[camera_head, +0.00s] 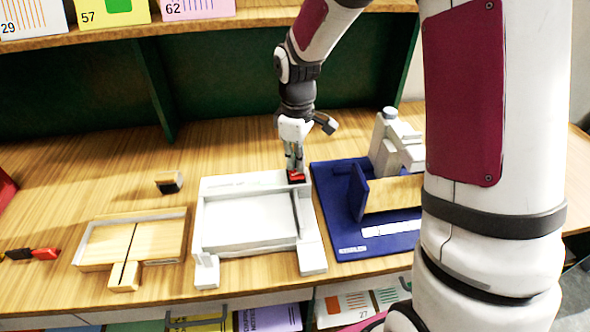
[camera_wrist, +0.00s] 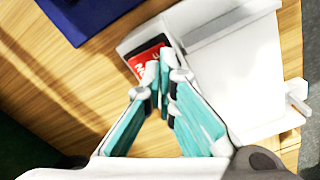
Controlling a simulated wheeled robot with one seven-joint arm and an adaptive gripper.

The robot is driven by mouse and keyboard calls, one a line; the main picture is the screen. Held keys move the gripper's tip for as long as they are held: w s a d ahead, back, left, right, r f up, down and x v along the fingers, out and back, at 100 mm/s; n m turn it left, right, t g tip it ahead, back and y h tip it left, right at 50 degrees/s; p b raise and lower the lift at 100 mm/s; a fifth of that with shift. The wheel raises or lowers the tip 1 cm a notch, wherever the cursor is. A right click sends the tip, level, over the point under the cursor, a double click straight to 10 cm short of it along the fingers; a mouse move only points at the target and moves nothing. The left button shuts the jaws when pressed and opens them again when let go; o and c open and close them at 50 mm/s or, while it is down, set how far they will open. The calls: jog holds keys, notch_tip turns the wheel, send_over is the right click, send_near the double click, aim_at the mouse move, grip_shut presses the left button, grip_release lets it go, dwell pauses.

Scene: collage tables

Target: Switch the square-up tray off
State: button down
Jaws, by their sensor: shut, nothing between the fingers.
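The square-up tray (camera_head: 207,220) is a white, shallow, open-fronted tray in the middle of the wooden table, and it also fills the right of the wrist view (camera_wrist: 245,75). Its red rocker switch (camera_head: 296,176) is at the back right corner. In the wrist view the red switch (camera_wrist: 147,60) shows white lettering, partly covered by the fingers. My gripper (camera_head: 294,165) is shut and points down at the switch. In the wrist view its fingertips (camera_wrist: 158,72) overlap the switch's edge; whether they touch it I cannot tell.
A blue base (camera_head: 345,235) with a grey press-like device (camera_head: 388,150) stands close on the right. A wooden board with a metal rim (camera_head: 130,216) lies left. A small black-and-wood block (camera_head: 169,182) sits behind it. A shelf with cards (camera_head: 200,28) runs above the back.

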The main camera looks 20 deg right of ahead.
aim_at(297, 174)
jog(key=shift+f+b, duration=0.3)
jog(key=shift+f, duration=0.7)
dwell(0.4)
jog(key=shift+r, duration=0.1)
jog(key=shift+r+p, duration=1.6)
jog(key=shift+r, duration=1.85)
